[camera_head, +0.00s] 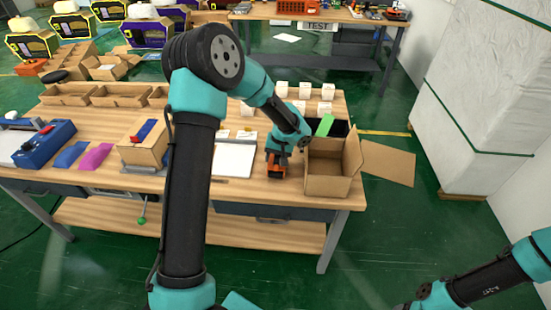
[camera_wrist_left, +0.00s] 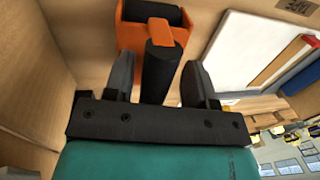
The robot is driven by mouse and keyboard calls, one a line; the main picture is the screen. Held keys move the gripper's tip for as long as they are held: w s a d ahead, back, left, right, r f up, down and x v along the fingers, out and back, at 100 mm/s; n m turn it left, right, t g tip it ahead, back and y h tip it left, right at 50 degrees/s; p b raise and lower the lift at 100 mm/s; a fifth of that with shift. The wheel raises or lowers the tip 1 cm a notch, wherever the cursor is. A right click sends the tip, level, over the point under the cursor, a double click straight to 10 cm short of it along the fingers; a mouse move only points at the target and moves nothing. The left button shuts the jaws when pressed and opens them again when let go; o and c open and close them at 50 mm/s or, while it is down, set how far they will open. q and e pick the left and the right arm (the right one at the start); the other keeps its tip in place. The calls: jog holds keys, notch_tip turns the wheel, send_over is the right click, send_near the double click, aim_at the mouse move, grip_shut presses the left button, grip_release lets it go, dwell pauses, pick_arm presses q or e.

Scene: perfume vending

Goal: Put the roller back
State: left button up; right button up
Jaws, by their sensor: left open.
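The roller (camera_head: 276,184) is orange and black and sits on the wooden table, just left of the open cardboard box. In the left wrist view the orange roller (camera_wrist_left: 132,32) has a thick black handle (camera_wrist_left: 160,72) that points toward my gripper. My left gripper (camera_head: 277,158) is at the roller from above; in the wrist view its fingers (camera_wrist_left: 158,78) are apart, one on each side of the handle. A small gap shows at the left finger; whether the right finger touches is unclear. My right arm enters at the lower right, its gripper out of frame.
The cardboard box (camera_head: 326,186) has raised flaps, with a black bin (camera_head: 340,128) and green item (camera_head: 325,125) behind it. A white board (camera_head: 233,160) lies left of the roller. Several small white boxes (camera_head: 304,90) stand farther back. A flat cardboard sheet (camera_head: 388,164) is at the right.

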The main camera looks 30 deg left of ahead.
pick_arm(q)
notch_tip(320, 180, up, 13)
jog(key=w+d, duration=0.1)
jog(key=d, duration=0.1)
jog(key=shift+f, duration=0.2)
dwell(0.5)
